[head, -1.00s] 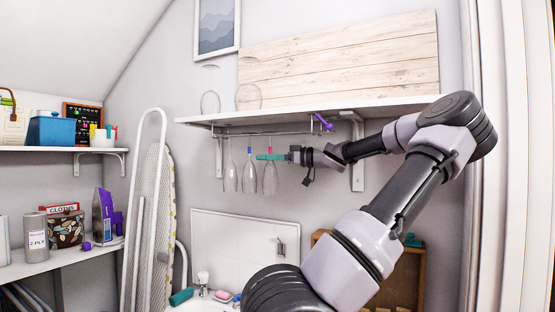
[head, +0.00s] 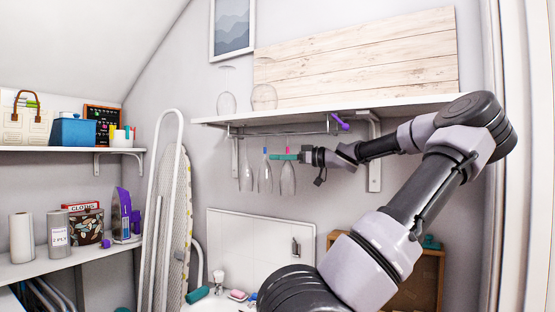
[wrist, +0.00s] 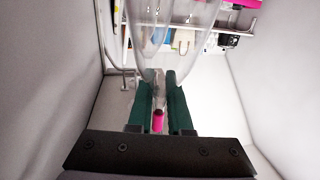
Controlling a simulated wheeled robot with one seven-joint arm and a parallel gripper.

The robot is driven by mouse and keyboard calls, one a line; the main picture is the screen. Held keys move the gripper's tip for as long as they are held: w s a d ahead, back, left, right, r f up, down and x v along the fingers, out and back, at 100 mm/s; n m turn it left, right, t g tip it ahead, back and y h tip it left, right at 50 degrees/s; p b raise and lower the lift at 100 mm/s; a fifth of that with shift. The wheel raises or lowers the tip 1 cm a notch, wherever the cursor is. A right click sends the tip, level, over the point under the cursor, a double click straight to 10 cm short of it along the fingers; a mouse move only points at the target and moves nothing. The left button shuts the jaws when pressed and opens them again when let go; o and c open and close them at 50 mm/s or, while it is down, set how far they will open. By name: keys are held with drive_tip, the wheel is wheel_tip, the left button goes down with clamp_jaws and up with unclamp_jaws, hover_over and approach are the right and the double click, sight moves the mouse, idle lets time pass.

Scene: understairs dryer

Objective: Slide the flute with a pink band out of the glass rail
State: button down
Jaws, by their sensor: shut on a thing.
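The flute with a pink band (head: 288,180) hangs bowl down below the glass rail (head: 280,133), at the right end of a row of flutes. My gripper (head: 283,157) reaches in from the right, its green fingers shut on this flute's stem just below the pink band. In the wrist view the pink band (wrist: 158,120) shows between the two fingers (wrist: 161,100), with the clear bowl (wrist: 178,35) beyond them. The flute's foot at the rail is too small to make out. A flute with a blue band (head: 265,178) hangs just left, apart from it.
Another flute (head: 246,172) hangs farther left. The rail sits under a white shelf (head: 340,112) bearing upturned glasses (head: 264,98) and a plank panel (head: 360,55). A shelf bracket (head: 374,165) stands right, behind my arm. A purple clip-like object (head: 340,122) is at the rail's right end.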

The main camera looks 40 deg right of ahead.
sight(291, 165)
drive_tip(key=shift+s+a+v, duration=0.1)
drive_tip(key=shift+a+v, duration=0.05)
drive_tip(key=shift+v, duration=0.9)
drive_tip(key=shift+s+a+v, duration=0.1)
drive_tip(key=shift+a+v, duration=0.1)
drive_tip(key=shift+v, duration=0.9)
drive_tip(key=shift+s+d+r, duration=0.1)
drive_tip(key=shift+r, duration=0.05)
drive_tip(key=shift+s+d+r, duration=0.1)
drive_tip(key=shift+s+d, duration=0.2)
drive_tip(key=shift+s, duration=0.45)
drive_tip(key=shift+s+d+r, duration=0.1)
drive_tip(key=shift+s+d, duration=0.15)
drive_tip(key=shift+s, duration=0.45)
drive_tip(key=shift+s+d+r, duration=0.1)
drive_tip(key=shift+s+d, duration=0.2)
drive_tip(key=shift+s, duration=0.55)
drive_tip(key=shift+s+a+v, duration=0.1)
drive_tip(key=shift+a+v, duration=0.1)
drive_tip(key=shift+v, duration=1)
drive_tip(key=shift+s+a+v, duration=0.15)
drive_tip(key=shift+v, duration=1)
drive_tip(key=shift+s, duration=0.1)
drive_tip(key=shift+s+a+v, duration=0.15)
drive_tip(key=shift+a+v, duration=0.05)
drive_tip(key=shift+v, duration=1)
drive_tip(key=shift+s+a+v, duration=0.1)
drive_tip(key=shift+a+v, duration=0.1)
drive_tip(key=shift+v, duration=1)
